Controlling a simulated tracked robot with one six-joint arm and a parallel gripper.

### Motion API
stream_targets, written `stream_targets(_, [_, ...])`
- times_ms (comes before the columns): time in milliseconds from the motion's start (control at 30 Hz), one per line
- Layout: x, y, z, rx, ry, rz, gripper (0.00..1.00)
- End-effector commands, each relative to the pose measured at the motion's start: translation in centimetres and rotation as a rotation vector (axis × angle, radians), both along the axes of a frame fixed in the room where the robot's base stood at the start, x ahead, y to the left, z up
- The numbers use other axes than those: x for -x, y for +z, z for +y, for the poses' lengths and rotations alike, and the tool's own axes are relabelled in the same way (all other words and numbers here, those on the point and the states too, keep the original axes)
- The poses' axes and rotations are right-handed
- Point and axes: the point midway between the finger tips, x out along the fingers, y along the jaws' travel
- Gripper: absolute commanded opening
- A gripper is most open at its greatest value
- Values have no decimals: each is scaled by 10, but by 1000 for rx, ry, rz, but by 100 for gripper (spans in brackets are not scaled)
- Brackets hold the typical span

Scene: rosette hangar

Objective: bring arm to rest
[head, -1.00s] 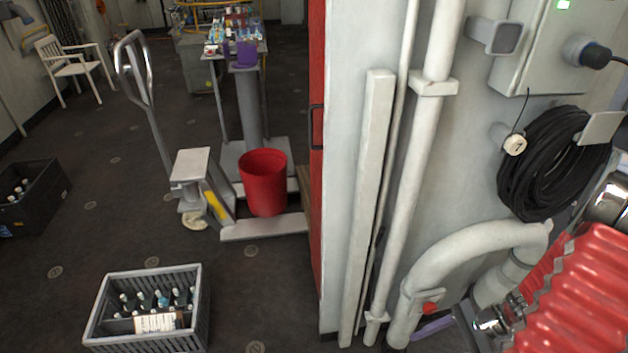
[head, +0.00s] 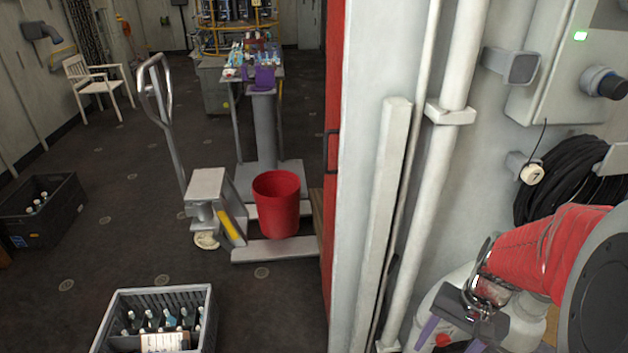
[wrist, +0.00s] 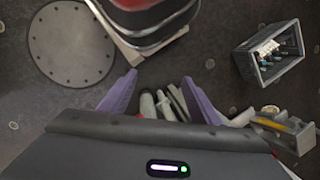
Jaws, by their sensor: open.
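My arm, with its red ribbed sleeve (head: 545,250), is bent at the right side of the head view, in front of the wall pipes. My gripper (head: 450,340) hangs at the lower right, and its purple fingers are partly cut off by the frame's bottom edge. In the wrist view my gripper (wrist: 162,90) has its two purple fingers spread wide. Nothing is held between them. Pale pipe-like shapes show beyond the gap, too small to name.
A grey crate of bottles (head: 210,300) stands on the floor, with a black crate (head: 65,220) farther left. A pallet truck (head: 207,190) carries a red bucket (head: 278,218). The wall with white pipes (head: 440,160) and a cable coil (head: 560,180) is close beside my arm.

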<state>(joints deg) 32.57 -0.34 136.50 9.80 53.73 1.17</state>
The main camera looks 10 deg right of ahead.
Motion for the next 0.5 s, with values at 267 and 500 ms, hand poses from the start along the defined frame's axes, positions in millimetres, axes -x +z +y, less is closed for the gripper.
stream_targets(267, [-7,42,19,135,190,-119,57])
stream_targets(500, [-10,77,40,231,323,-227,57])
